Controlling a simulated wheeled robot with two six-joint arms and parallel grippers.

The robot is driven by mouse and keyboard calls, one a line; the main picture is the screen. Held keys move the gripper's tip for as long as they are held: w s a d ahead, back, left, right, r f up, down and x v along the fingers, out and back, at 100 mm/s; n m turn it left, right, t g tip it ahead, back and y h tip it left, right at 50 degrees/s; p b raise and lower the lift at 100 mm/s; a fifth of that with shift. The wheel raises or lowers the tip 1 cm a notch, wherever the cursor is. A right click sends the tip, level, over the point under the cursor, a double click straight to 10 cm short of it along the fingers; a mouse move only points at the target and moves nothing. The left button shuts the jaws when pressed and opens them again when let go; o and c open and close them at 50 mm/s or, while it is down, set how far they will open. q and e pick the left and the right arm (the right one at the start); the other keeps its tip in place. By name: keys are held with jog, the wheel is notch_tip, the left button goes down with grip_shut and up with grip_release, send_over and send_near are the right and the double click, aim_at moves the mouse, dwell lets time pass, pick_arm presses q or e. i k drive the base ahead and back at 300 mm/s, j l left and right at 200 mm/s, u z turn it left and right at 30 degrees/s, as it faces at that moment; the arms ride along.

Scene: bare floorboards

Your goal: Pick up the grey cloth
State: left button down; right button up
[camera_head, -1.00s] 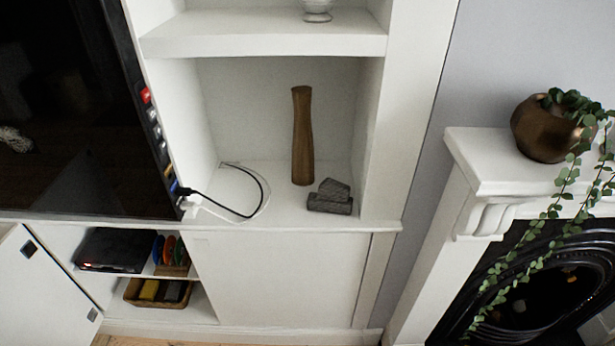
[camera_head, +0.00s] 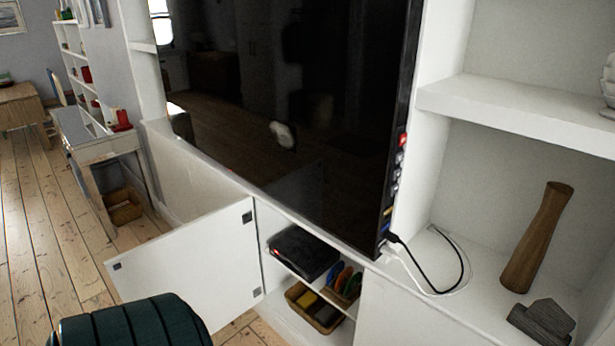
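No cloth can be made out for certain. A small dark grey object (camera_head: 542,322) sits in the wall niche at the lower right, in front of a brown wooden vase. It looks blocky, and I cannot tell whether it is folded cloth or something hard. Neither of my grippers shows in the head view.
A white cabinet door (camera_head: 198,268) stands open beside shelves holding a black box (camera_head: 303,252) and a basket (camera_head: 315,309). A dark green ribbed object (camera_head: 130,322) is at the bottom left. The vase (camera_head: 537,238) leans in the picture. Floorboards (camera_head: 45,245) are clear at left.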

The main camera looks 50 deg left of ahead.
aim_at(327, 313)
jog(key=u, duration=1.45)
